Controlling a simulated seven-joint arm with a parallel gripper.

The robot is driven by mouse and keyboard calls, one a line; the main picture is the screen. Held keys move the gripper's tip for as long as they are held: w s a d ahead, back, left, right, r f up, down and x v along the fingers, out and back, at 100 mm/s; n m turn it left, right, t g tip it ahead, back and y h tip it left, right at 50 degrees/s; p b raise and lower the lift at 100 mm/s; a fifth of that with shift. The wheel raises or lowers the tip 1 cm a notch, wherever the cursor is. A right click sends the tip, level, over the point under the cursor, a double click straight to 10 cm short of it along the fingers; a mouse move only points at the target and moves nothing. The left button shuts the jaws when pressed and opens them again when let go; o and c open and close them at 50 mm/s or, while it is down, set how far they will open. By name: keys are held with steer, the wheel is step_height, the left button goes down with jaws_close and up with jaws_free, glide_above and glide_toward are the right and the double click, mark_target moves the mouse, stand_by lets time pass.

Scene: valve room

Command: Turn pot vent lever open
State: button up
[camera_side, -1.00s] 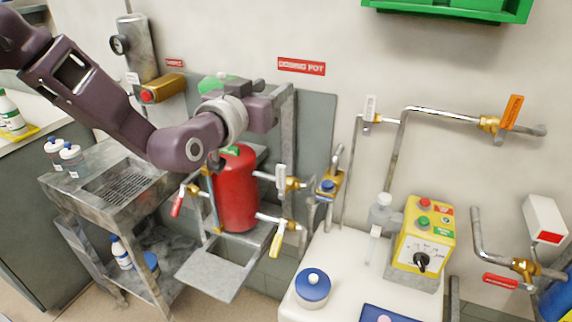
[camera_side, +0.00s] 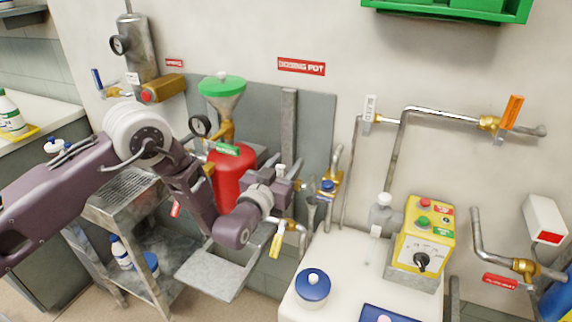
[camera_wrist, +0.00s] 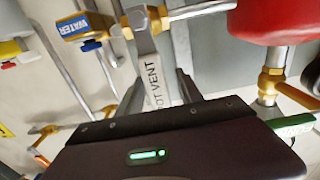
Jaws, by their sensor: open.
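The pot vent lever (camera_wrist: 152,75) is a white handle lettered "VENT" in the wrist view, on a brass valve (camera_wrist: 143,18). In the side view only the white top of the lever (camera_side: 281,170) shows above my gripper (camera_side: 298,186), which hides most of it.
A yellow-handled valve (camera_side: 276,245) hangs below my gripper. A blue-and-yellow "WATER" fitting (camera_wrist: 84,27) and pipes lie beside the lever. A white bench with a blue-lidded jar (camera_side: 312,287) and yellow control box (camera_side: 425,235) stands right.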

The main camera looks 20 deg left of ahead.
jaws_close()
stand_by(1.4)
